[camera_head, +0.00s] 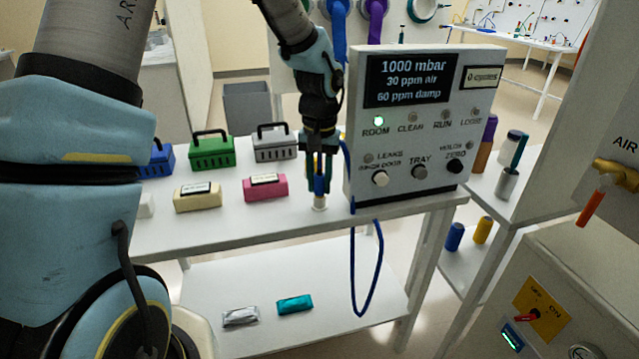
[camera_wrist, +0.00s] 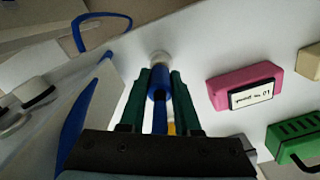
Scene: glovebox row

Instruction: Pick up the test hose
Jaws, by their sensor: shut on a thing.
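The test hose (camera_head: 378,270) is a thin blue hose that hangs in a loop over the front edge of the bench beside the control panel. Its thicker blue end piece (camera_wrist: 158,84) stands between the green fingers of my gripper (camera_head: 319,178) in the wrist view. My gripper (camera_wrist: 161,92) is shut on this end piece, pointing down at the bench top. A pale round piece (camera_head: 320,202) shows just below the fingertips; I cannot tell whether it belongs to the hose or to the bench. The hose loop also shows at the upper left of the wrist view.
The control panel (camera_head: 420,125) stands close to the right of my gripper. A pink block (camera_head: 265,187) and a cream block (camera_head: 197,196) lie to the left. Green (camera_head: 212,150) and grey (camera_head: 275,146) baskets stand behind them. The lower shelf (camera_head: 340,300) holds two small packets.

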